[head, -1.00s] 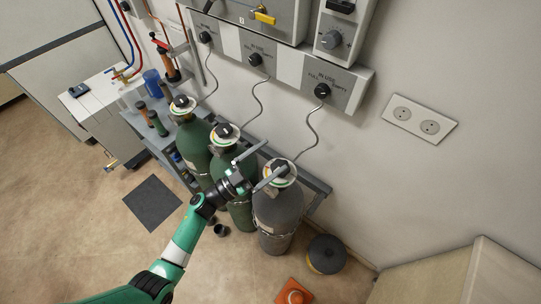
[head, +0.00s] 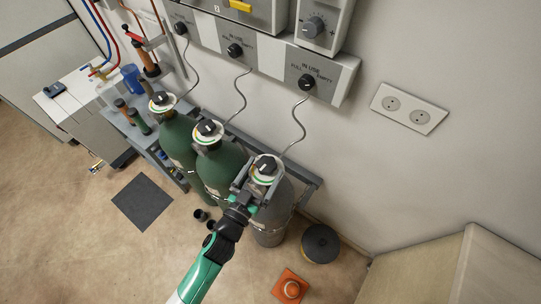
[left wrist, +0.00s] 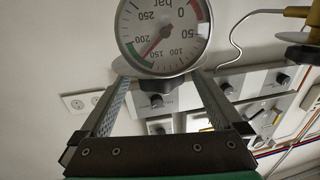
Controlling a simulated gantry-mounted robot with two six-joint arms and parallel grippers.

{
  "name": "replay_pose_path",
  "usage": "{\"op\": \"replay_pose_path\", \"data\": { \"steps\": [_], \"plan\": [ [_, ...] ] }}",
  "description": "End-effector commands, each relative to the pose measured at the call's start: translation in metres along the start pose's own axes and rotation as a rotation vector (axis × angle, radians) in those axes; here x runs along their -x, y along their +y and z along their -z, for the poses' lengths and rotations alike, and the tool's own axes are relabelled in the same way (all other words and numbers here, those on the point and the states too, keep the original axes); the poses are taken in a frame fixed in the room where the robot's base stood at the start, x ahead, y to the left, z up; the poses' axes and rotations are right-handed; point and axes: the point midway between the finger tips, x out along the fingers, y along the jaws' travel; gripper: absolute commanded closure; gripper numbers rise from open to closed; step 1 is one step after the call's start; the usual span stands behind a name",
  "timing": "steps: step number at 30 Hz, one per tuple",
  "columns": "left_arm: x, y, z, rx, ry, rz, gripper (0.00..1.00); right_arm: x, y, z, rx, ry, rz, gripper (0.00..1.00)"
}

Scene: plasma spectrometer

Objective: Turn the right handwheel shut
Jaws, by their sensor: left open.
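The right handwheel (head: 265,165) is a black knob with a white mark, on top of the grey gas cylinder (head: 272,215), the right one of the three. My left gripper (head: 264,173) is open at the cylinder's top, with its fingers on either side of the handwheel area. I cannot tell whether they touch it. In the left wrist view a round pressure gauge (left wrist: 163,30) marked "bar" stands beyond the open fingers (left wrist: 162,95). A black knob (left wrist: 152,99) shows just below the gauge, between the fingers. My right gripper is not in view.
Two green cylinders (head: 218,165) with similar tops stand close on the left. A wall panel (head: 318,72) with black knobs is behind, joined by thin hoses. A dark round object (head: 320,244) and an orange object (head: 290,288) are on the floor at right.

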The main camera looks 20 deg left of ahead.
Motion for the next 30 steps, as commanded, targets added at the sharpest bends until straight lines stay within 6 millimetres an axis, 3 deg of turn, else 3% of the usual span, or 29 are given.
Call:
{"op": "replay_pose_path", "data": {
  "steps": [3, 7, 18, 30],
  "plan": [
    [-0.026, 0.0, 0.0, 0.001, 0.003, 0.0, 0.0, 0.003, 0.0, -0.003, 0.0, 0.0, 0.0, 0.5],
    [-0.045, 0.0, -0.002, 0.0, 0.001, 0.0, 0.0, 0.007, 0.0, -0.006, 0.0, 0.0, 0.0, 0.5],
    [-0.053, 0.0, 0.0, 0.001, 0.0, 0.0, 0.02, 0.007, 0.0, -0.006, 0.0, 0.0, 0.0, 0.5],
    [-0.053, 0.0, 0.0, 0.0, 0.0, 0.0, 0.74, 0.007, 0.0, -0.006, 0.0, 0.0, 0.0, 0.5]
  ]
}}
